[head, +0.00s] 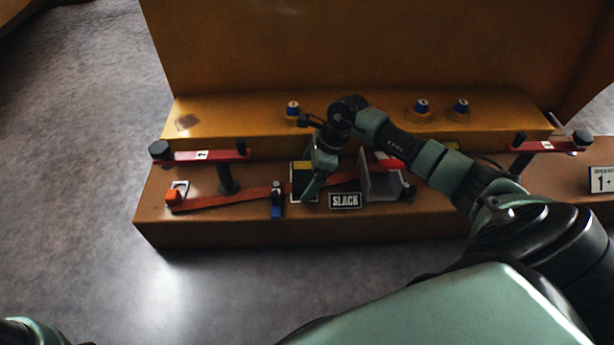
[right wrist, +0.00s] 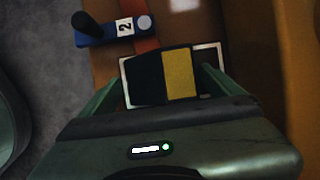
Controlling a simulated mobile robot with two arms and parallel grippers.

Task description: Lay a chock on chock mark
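The black and yellow chock (head: 303,172) is at the middle of the brown lower ledge, under my right gripper (head: 316,182). In the right wrist view the chock (right wrist: 180,75) sits between the two green fingertips, which appear to touch its sides. A white outline, the chock mark (right wrist: 213,46), shows around and below the chock. The chock lies over its left part, with bare outline at the right. Whether the chock rests on the surface or is slightly above it is hard to tell. My left gripper is out of view.
A red strap (head: 225,200) runs along the ledge past a blue clamp (head: 277,203) beside the chock. A SLACK sign (head: 345,201) and a grey angled plate (head: 366,182) stand to the right. Red bars (head: 180,156) on dark posts and blue-capped knobs (head: 293,107) are behind.

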